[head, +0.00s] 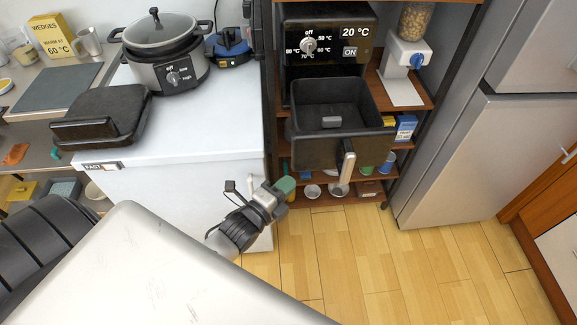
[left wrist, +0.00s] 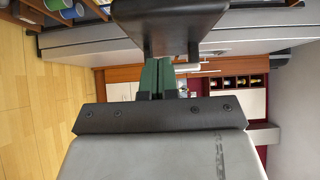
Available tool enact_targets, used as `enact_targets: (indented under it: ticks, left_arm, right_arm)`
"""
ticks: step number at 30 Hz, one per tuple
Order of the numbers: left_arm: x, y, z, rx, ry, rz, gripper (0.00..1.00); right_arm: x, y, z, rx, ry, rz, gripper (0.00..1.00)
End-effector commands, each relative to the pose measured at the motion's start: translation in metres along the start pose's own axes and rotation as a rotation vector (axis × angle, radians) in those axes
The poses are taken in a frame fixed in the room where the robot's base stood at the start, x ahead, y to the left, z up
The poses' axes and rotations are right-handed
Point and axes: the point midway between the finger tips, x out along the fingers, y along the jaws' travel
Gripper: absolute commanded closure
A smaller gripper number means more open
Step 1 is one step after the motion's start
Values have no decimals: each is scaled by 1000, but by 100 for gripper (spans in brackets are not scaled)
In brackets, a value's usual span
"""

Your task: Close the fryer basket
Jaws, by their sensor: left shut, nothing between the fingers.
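The black fryer (head: 345,25) stands on the shelf unit, its dial and 20 °C display facing out. Its black basket (head: 318,153) is pulled out toward me, with the empty-looking inside showing from above. The basket's handle (head: 347,162) sticks out at the front, dark with a light metal part. My left gripper (head: 286,185) is below and left of the basket, apart from the handle. Its green fingers (left wrist: 157,76) are together and hold nothing. A dark form above them in the left wrist view cannot be identified for certain. My right gripper is not in view.
A white counter (head: 215,120) with a slow cooker (head: 165,55) and a black grill (head: 105,115) stands left of the fryer. A grey fridge (head: 465,150) stands at the right. Shelves with bowls are below the basket. The wooden floor (head: 400,265) in front is clear.

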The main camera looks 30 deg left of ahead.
Motion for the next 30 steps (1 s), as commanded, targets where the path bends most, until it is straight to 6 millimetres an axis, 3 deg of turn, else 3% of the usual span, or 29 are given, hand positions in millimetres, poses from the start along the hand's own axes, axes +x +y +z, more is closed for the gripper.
enact_targets:
  ticks: [2,9,23,26,30]
  left_arm:
    - [17,-2,0,0,-1,-3,100]
    - [37,0,24,1,1,1,100]
    - [41,1,29,-1,0,1,100]
    - [48,2,35,2,1,-1,100]
    - [71,4,58,6,1,-3,100]
  right_arm:
    - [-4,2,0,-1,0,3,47]
    - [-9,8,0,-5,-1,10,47]
    - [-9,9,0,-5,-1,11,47]
    - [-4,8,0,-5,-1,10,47]
    - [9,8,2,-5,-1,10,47]
